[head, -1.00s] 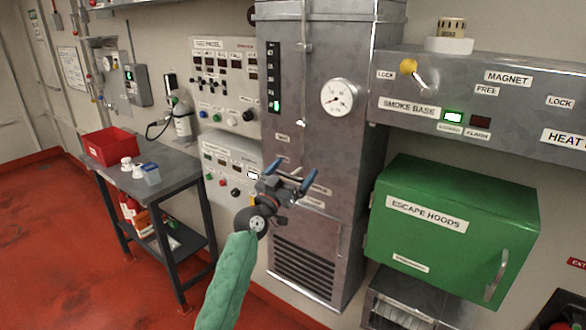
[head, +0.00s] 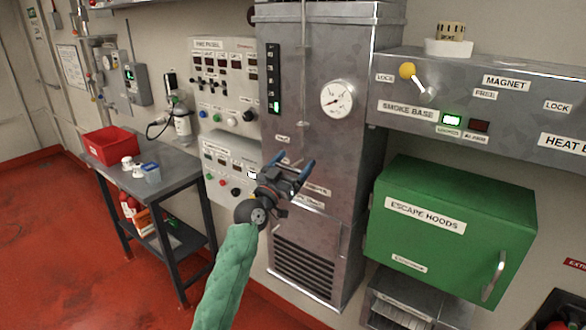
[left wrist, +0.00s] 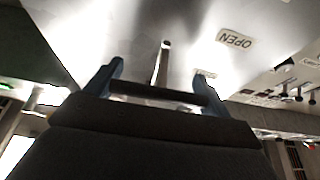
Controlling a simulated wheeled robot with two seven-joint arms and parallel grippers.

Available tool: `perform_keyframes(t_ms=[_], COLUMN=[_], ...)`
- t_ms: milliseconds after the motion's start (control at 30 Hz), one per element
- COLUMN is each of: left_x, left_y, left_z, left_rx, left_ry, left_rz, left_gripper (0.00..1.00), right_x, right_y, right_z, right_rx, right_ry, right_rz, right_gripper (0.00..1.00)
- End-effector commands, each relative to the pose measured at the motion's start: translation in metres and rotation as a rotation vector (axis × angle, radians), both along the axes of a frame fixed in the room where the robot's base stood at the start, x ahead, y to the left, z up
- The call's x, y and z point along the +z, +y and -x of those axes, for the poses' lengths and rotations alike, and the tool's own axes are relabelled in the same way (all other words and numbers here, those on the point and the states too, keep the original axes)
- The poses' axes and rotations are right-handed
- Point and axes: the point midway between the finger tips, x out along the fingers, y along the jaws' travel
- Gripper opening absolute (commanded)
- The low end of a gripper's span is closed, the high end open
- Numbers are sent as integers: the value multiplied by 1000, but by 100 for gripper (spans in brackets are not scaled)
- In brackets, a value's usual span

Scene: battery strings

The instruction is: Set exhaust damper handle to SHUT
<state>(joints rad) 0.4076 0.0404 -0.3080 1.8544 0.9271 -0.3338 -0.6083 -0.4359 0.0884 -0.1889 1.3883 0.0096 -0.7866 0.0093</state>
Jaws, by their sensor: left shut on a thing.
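The exhaust damper unit is a tall grey metal cabinet (head: 340,150) in the middle of the head view, with a round gauge and a vertical indicator strip lit green near its bottom. My left gripper (head: 296,162) is at the cabinet's front, below the gauge, shut on the handle. My right gripper is not in view.
A green escape hoods box (head: 450,225) and a grey magnet panel (head: 480,105) stand out at the right. Control panels (head: 225,85) are on the wall at the left. A dark table (head: 185,172) carries a red bin (head: 110,146). The red floor at left is clear.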

Motion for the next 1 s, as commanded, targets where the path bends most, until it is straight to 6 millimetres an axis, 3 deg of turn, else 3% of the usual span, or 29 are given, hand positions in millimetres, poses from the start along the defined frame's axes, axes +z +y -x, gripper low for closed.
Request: perform_keyframes(t_ms=[33,300,733,767,800,833,1000], left_x=[16,44,52,52,53,52,50], left_y=[1,1,1,1,1,1,1], left_z=[0,0,0,0,0,0,0], left_rx=[2,2,3,3,3,2,2], left_ry=[-7,-4,-8,-8,-8,-8,-5], left_rz=[1,0,3,4,4,3,2], left_gripper=[41,41,41,86,94,99,100], right_x=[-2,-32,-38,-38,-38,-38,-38], right_y=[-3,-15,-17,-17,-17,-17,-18], right_z=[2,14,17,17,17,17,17], right_rx=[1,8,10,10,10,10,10], right_ry=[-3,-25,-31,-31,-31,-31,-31], right_rz=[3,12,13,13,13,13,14], right_gripper=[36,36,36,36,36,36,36])
